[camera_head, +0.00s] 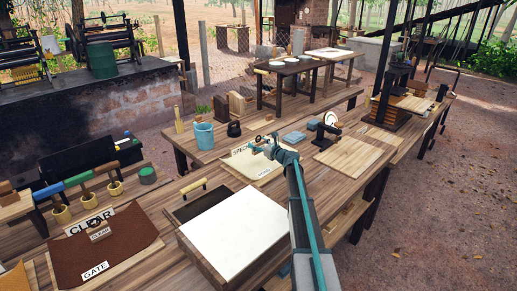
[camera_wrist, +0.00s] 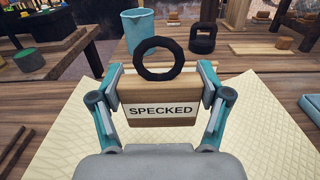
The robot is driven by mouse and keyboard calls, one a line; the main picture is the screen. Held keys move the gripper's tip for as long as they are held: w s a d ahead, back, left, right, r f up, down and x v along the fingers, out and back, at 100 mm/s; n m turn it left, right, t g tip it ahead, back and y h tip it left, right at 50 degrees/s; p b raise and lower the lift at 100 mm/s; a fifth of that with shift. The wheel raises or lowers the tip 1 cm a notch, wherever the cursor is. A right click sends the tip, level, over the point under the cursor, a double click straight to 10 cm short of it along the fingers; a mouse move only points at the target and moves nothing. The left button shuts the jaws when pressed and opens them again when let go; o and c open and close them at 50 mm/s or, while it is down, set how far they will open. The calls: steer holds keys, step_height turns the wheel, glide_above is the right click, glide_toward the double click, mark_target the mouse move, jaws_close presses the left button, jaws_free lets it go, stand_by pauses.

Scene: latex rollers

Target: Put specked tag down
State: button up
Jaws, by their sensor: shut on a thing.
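The specked tag (camera_wrist: 160,112) is a wooden block with a white "SPECKED" label and a black ring on top. My gripper (camera_wrist: 160,95) is shut on its two sides and holds it upright. In the wrist view it is over a cream textured sheet (camera_wrist: 255,140); I cannot tell whether its base touches the sheet. In the head view my gripper (camera_head: 262,145) is over the far part of the cream sheet (camera_head: 243,168), which bears a partly hidden "SPEC" label. The tag itself is mostly hidden there.
A blue bucket (camera_head: 204,136) and a black weight (camera_head: 234,129) stand behind the sheet. A brown sheet marked "GATE" (camera_head: 95,245), with a "CLEAR" tag (camera_head: 99,233), lies at the left. A drawer-like box with a white sheet (camera_head: 235,232) is in front.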

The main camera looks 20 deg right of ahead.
steer(key=shift+w+d+f, duration=0.35)
steer(key=shift+w+f, duration=0.1)
steer(key=shift+f, duration=0.15)
steer(key=f, duration=0.1)
steer(key=f+p, duration=0.1)
steer(key=f, duration=0.1)
steer(key=shift+w+d, duration=0.15)
steer(key=shift+w, duration=0.05)
steer(key=shift+f, duration=0.35)
steer(key=shift+f, duration=0.15)
steer(key=o, duration=1.1)
